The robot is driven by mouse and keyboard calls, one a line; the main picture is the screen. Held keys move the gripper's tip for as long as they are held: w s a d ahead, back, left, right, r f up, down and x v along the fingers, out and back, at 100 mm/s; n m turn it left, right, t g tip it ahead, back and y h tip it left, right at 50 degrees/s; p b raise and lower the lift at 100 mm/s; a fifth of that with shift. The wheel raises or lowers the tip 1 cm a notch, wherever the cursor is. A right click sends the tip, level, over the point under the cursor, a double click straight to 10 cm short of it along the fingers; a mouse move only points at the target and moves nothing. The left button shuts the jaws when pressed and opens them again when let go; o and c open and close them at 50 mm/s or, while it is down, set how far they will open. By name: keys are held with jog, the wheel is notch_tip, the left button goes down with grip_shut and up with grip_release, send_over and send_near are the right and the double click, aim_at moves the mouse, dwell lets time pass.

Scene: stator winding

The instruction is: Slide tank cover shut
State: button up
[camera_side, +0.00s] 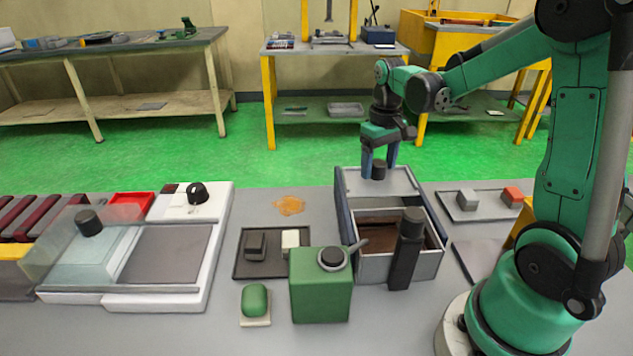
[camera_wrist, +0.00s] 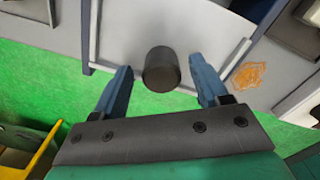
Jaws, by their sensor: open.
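The tank (camera_side: 402,269) is a grey metal box with brown contents, at the right centre of the side view. Its cover (camera_side: 402,182) is a light grey plate at the far end of the tank, leaving the near part uncovered. A black round knob (camera_side: 379,169) stands on the cover. My gripper (camera_side: 378,172) is over the far end of the cover, pointing down, with its blue fingers open on either side of the knob. In the wrist view the knob (camera_wrist: 161,69) lies between the two spread fingers, with gaps showing on both sides.
A black cylinder (camera_side: 406,250) stands at the tank's near side. A green can (camera_side: 320,285) stands left of it, beside a dark tray (camera_side: 271,253) of small blocks. Another tray (camera_side: 481,203) lies to the right. An orange spill (camera_side: 289,205) marks the table left of the tank.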

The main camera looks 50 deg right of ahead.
jog(key=shift+a+f, duration=0.15)
jog(key=shift+f, duration=0.1)
jog(key=c, duration=0.6)
jog(key=shift+o, duration=0.3)
jog(key=shift+s+a, duration=3.8)
jog(key=o, duration=0.5)
jog(key=shift+o, duration=0.2)
notch_tip(320, 180, up, 6)
jog(key=shift+d, duration=0.1)
